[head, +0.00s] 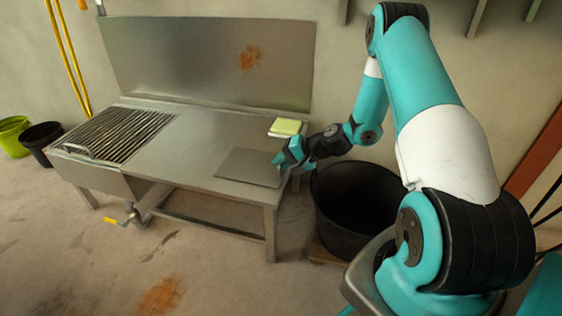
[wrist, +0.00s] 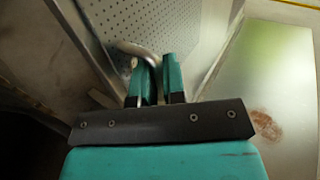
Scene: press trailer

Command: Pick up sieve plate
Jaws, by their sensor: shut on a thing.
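The sieve plate (head: 246,167) is a flat grey metal sheet at the right front of the steel bench. In the wrist view it shows small holes (wrist: 190,28) and a bent metal loop handle (wrist: 133,48) at its near edge. My gripper (head: 281,160) is at the plate's right end. In the wrist view my gripper (wrist: 160,68) has its teal fingers closed on the loop handle. The plate looks level, on or just above the bench top; I cannot tell which. The far part of the plate is cut off in the wrist view.
The steel bench (head: 200,135) has a slatted grate (head: 115,133) at left and a rust-marked back panel (head: 190,60). A yellow-green block (head: 286,127) lies behind my gripper. A large black tub (head: 355,210) stands right of the bench. Buckets (head: 13,135) stand far left.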

